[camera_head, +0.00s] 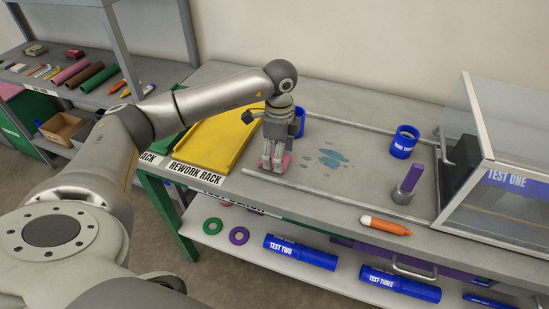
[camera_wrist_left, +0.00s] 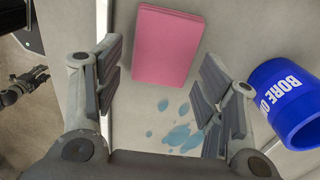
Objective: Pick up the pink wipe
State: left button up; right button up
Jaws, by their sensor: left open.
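The pink wipe (camera_wrist_left: 167,45) is a flat pink rectangular block lying on the grey bench top, seen at the top middle of the left wrist view. In the head view only a bit of the wipe (camera_head: 286,161) shows behind my left gripper's fingers. My left gripper (camera_head: 273,162) points down over the wipe in the head view. In the left wrist view the left gripper (camera_wrist_left: 158,85) is open, its fingers apart, with the wipe ahead between their tips and nothing held. My right gripper is not seen in the head view.
A blue "BORE" ring (camera_wrist_left: 290,103) stands close to the right finger. Blue spill marks (camera_head: 328,160) lie on the bench. A yellow rework rack (camera_head: 222,137) is left of the gripper. A purple-handled tool (camera_head: 410,180), another blue ring (camera_head: 404,142) and a glass-walled box (camera_head: 503,170) are at right.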

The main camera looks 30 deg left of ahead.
pick_arm(q)
jog(key=shift+f, duration=0.8)
jog(key=shift+c, duration=0.5)
jog(key=c, duration=0.4)
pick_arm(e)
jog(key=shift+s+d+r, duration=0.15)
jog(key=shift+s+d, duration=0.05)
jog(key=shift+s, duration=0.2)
